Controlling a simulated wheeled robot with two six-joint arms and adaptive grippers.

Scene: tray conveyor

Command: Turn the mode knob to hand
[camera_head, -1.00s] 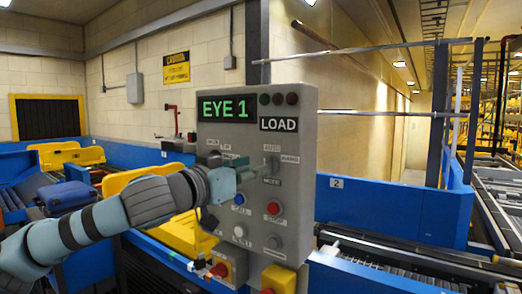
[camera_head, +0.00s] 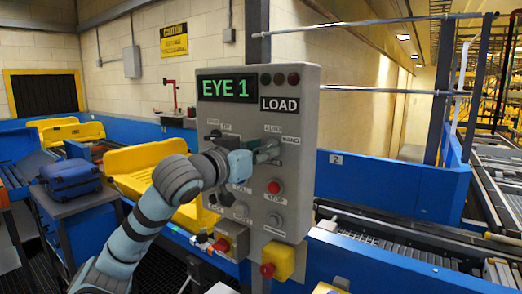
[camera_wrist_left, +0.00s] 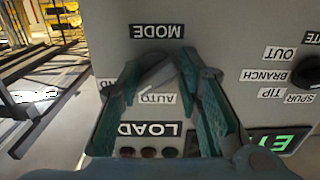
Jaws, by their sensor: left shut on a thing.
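The mode knob (camera_wrist_left: 158,74) is a grey lever knob on the grey control panel (camera_head: 215,135). In the left wrist view, which is upside down, it sits between the MODE label (camera_wrist_left: 157,31) and the AUTO label (camera_wrist_left: 157,98). My left gripper (camera_wrist_left: 160,68) has its two teal fingers on either side of the knob and is shut on it. In the head view my left gripper (camera_head: 266,152) mostly covers the knob. The HAND label (camera_head: 290,139) shows just right of the fingers. The knob's exact pointing is hard to tell. My right gripper is not in view.
The panel also carries an EYE 1 display (camera_head: 224,88), a LOAD plate (camera_head: 279,104), a red button (camera_head: 274,187) and a branch knob (camera_wrist_left: 307,72) beside the mode knob. A yellow button box (camera_head: 279,261) hangs below. Blue conveyor walls (camera_head: 400,188) flank the panel.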

